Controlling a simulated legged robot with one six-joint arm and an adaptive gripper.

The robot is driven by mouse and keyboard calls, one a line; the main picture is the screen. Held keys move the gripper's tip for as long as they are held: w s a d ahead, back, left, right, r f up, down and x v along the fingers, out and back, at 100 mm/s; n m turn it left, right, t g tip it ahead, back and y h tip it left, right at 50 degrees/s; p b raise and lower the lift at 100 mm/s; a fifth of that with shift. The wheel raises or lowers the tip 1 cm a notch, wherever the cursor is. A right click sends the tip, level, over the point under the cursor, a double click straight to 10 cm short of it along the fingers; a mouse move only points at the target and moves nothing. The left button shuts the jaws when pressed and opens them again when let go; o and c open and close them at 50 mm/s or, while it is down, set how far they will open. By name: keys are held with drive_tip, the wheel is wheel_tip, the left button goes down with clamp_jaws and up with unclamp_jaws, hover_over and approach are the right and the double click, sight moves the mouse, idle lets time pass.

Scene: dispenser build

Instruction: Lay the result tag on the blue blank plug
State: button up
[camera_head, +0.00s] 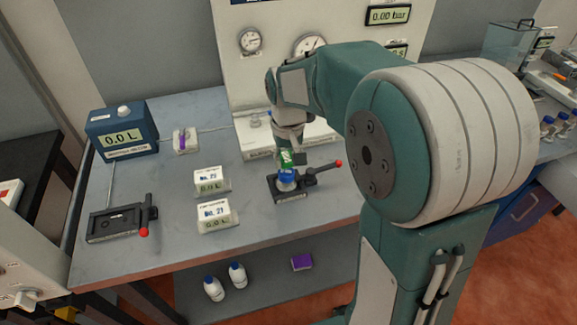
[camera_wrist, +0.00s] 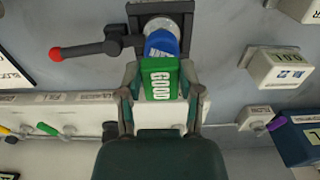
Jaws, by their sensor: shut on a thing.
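The result tag is a green piece marked GOOD (camera_wrist: 161,80), held between the two fingers of my gripper (camera_wrist: 160,88). In the head view the green tag (camera_head: 286,157) shows just under my gripper (camera_head: 289,151). The blue blank plug (camera_wrist: 162,43) sits in a dark clamp fixture (camera_wrist: 122,33) with a red-tipped lever. In the head view the blue plug (camera_head: 287,178) is right below the tag. The tag overlaps the plug's edge in the wrist view; I cannot tell whether they touch. Part of the plug is hidden by the tag.
Two white label blocks (camera_head: 211,181) stand left of the fixture. A second dark clamp (camera_head: 116,222) lies at the table's front left. A blue box with a display (camera_head: 122,138) stands at the back left. A white gauge panel (camera_head: 275,75) rises behind. Bottles (camera_head: 237,275) stand on the lower shelf.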

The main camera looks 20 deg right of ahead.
sight(287, 160)
drive_tip(key=shift+a+f, duration=0.15)
drive_tip(key=shift+f, duration=1.3)
drive_tip(key=o, duration=1)
drive_tip(key=shift+o, duration=0.2)
wheel_tip(287, 160, up, 12)
drive_tip(key=shift+r, duration=0.1)
drive_tip(key=s+t, duration=0.5)
drive_tip(key=s, duration=1.4)
drive_tip(key=shift+s+f+t, duration=0.25)
drive_tip(key=shift+s+t, duration=0.05)
drive_tip(key=shift+s, duration=0.1)
